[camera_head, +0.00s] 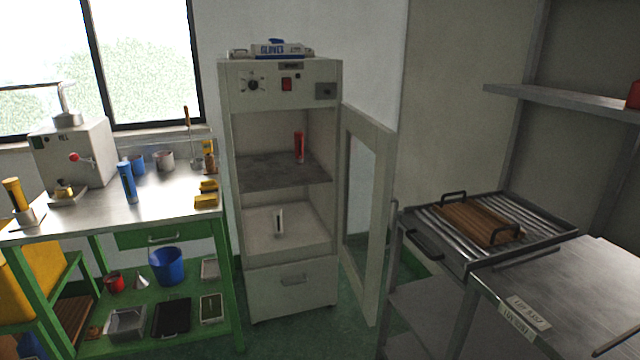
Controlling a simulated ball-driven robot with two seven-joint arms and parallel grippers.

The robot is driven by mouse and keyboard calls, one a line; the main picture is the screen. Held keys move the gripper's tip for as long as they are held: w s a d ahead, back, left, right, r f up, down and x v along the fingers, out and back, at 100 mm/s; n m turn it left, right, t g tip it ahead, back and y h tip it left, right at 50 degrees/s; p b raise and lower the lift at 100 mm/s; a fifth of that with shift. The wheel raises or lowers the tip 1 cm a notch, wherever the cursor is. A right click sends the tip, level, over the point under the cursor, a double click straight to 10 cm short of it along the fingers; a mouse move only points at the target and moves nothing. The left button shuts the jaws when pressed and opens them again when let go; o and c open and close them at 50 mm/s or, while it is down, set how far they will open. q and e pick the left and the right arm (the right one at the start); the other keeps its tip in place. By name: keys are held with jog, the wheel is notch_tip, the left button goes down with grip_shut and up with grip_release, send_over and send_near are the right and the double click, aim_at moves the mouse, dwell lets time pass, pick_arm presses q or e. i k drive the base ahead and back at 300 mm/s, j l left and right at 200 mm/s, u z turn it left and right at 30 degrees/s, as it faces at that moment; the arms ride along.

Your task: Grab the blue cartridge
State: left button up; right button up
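The blue cartridge (127,182) stands upright on the steel top of the green workbench (165,205) at the left, near its front edge and just right of the grey machine. Neither of my grippers shows in the head view.
The grey machine (75,153) stands left of the cartridge, with a yellow-topped tool (17,194) at the bench's left end. Yellow blocks (206,201) lie to the right. An open cabinet (283,115) holds a red cartridge (299,147); its door (383,210) swings out right.

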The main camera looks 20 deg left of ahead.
aim_at(127, 177)
jog(key=u, duration=1.85)
jog(key=i+z, duration=0.1)
jog(key=i, duration=0.45)
jog(key=i+j, duration=0.15)
jog(key=i, duration=0.4)
jog(key=z, duration=0.05)
